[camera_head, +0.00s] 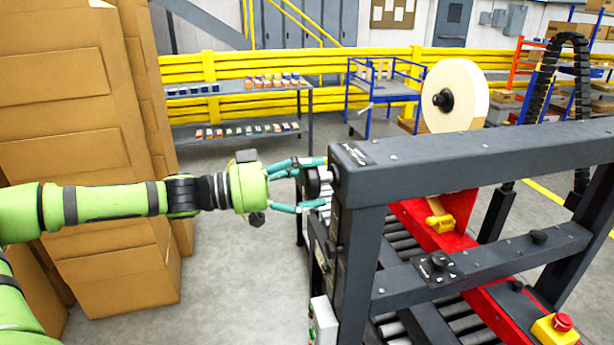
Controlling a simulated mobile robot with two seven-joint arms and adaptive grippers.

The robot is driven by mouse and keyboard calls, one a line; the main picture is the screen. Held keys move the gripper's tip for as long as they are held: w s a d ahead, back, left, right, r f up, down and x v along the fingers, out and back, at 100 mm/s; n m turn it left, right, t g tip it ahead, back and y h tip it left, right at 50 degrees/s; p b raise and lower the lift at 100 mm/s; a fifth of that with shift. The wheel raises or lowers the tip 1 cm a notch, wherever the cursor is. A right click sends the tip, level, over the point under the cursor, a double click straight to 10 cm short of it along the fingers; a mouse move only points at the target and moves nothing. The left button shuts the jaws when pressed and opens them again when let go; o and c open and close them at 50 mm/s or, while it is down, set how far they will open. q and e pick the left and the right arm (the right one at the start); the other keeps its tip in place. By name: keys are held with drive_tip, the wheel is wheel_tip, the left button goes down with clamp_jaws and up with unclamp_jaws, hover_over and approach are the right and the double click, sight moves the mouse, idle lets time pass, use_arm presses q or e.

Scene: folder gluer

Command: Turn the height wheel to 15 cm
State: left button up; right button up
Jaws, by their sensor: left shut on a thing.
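The height wheel (311,183) is a dark round knob on the left side of the grey machine frame (358,230), near its top corner. My left gripper (315,184) has teal fingers, one above and one below the wheel, and is shut on it. The fingers partly cover the wheel. A small dark label (354,154) lies on top of the frame beside it; its marks are too small to read. My right gripper is not in view.
Stacked cardboard boxes (85,120) stand close behind my left arm. The machine has rollers, a red beam (425,228), a tape roll (468,98) and a red stop button (562,323). A shelf (240,130) and yellow barriers stand behind. Floor below my arm is clear.

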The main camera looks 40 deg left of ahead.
use_arm(q)
drive_tip(key=shift+d+f, duration=0.1)
drive_tip(key=shift+f, duration=0.35)
drive_tip(key=o, duration=1.2)
drive_tip(key=shift+c, duration=0.2)
drive_tip(key=shift+w+d+r, duration=0.1)
drive_tip(key=shift+w, duration=0.05)
drive_tip(key=shift+r, duration=0.1)
drive_tip(key=v, duration=1.2)
